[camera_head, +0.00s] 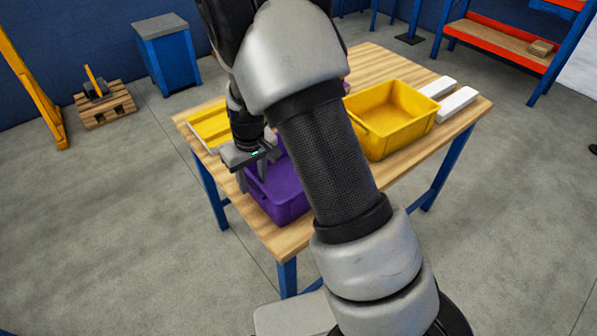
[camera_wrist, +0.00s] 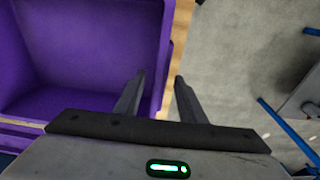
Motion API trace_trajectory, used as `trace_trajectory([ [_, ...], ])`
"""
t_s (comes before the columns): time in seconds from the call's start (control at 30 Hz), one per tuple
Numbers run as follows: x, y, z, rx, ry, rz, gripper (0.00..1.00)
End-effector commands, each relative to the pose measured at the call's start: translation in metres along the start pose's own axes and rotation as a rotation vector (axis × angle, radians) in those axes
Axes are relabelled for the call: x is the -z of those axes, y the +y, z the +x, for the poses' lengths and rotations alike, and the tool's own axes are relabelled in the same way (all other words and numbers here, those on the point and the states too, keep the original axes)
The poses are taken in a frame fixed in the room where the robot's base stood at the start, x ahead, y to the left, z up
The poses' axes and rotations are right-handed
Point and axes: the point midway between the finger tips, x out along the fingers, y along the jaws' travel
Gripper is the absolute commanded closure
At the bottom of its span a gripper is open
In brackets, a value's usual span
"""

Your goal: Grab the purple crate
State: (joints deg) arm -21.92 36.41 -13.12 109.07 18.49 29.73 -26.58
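The purple crate (camera_head: 283,197) stands on the near left part of the wooden table, partly hidden behind my arm. In the wrist view the purple crate (camera_wrist: 90,45) fills the left side, and I look down into its empty inside. My gripper (camera_head: 252,184) is at the crate's left side in the head view, pointing down. In the wrist view my gripper (camera_wrist: 160,77) is open, with one finger over the inside of the crate and the other outside its wall. The wall's rim runs between the fingers; I cannot tell whether either touches it.
A yellow crate (camera_head: 372,143) stands to the right on the wooden table (camera_head: 437,137). White blocks (camera_head: 457,104) lie beside it. A yellow item (camera_head: 207,126) lies at the table's left end. A small purple part (camera_head: 346,86) shows behind my arm.

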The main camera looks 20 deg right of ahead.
Motion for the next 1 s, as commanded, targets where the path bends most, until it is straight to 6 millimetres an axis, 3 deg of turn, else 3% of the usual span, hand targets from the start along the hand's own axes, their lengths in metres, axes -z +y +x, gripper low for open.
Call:
trace_trajectory([
  [0.2, 0.0005, 0.0000, 0.0005, 0.000, 0.001, 0.000, 0.63],
  [0.43, 0.0005, 0.0000, 0.0004, 0.000, 0.001, 0.000, 1.00],
  [1.0, 0.0005, 0.0002, 0.0001, 0.000, 0.001, 0.000, 1.00],
])
